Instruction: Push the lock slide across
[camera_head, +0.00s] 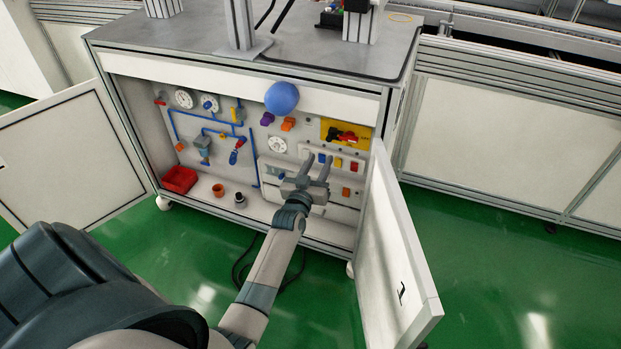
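My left gripper (316,165) reaches into the open cabinet, in front of the right part of the back panel. Its two fingers stand apart with a gap between them, and I see nothing held. A yellow plate (329,125) with a red and dark fitting (346,135) is above and to the right of the fingertips. Small blue, red and yellow controls (338,162) sit beside the fingers. I cannot tell which part is the lock slide; the gripper hides some of the panel. I cannot tell whether the fingers touch anything. My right gripper is out of view.
The cabinet's right door (392,245) stands open close beside my arm; the left door (65,155) is open too. A blue ball (282,97) is at the top front edge. A red bin (179,180) and small pots (218,190) stand on the cabinet floor.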

